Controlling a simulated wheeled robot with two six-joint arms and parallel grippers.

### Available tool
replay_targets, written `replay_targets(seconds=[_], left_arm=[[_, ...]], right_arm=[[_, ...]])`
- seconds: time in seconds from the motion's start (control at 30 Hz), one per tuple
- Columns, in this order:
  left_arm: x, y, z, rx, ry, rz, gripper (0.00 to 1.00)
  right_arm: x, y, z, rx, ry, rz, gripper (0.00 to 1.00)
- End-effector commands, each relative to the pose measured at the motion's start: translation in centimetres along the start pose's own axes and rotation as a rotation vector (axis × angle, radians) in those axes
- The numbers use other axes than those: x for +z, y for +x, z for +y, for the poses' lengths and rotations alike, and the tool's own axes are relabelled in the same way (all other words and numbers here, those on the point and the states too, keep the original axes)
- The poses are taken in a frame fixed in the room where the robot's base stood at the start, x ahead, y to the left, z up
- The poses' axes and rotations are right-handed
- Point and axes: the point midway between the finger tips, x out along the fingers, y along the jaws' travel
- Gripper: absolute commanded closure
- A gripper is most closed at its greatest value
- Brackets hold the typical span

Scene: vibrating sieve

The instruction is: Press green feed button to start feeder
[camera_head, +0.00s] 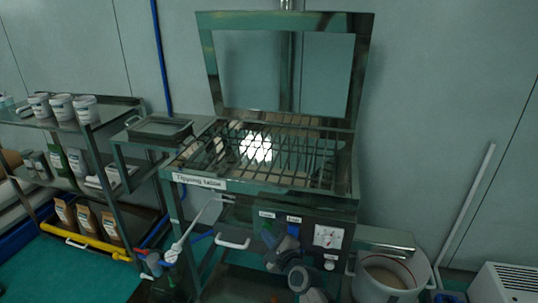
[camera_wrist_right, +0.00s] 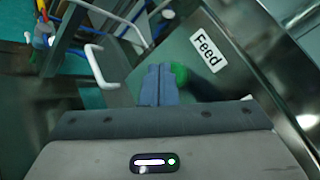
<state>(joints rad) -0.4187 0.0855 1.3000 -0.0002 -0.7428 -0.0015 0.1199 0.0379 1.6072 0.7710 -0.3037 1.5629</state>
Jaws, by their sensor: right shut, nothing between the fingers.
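The green feed button (camera_wrist_right: 180,73) shows in the right wrist view beside the white "Feed" label (camera_wrist_right: 208,51) on the panel. My right gripper (camera_wrist_right: 160,72) is shut and empty. Its fingertips are in front of the panel and cover part of the button's left side. I cannot tell whether they touch it. My left gripper is not in view.
A gauge (camera_head: 328,236) sits on the panel right of my right gripper. A white handle (camera_head: 233,242) sticks out on its left. A bucket (camera_head: 385,276) stands at the lower right. A shelf with tubs (camera_head: 85,108) and bags is at the left.

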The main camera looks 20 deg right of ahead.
Motion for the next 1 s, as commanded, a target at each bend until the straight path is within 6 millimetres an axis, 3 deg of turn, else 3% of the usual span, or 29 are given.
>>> replay_targets(seconds=[1.0], left_arm=[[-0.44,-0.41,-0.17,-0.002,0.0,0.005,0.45]], right_arm=[[-0.22,0.39,-0.39,0.0,0.001,0.0,1.0]])
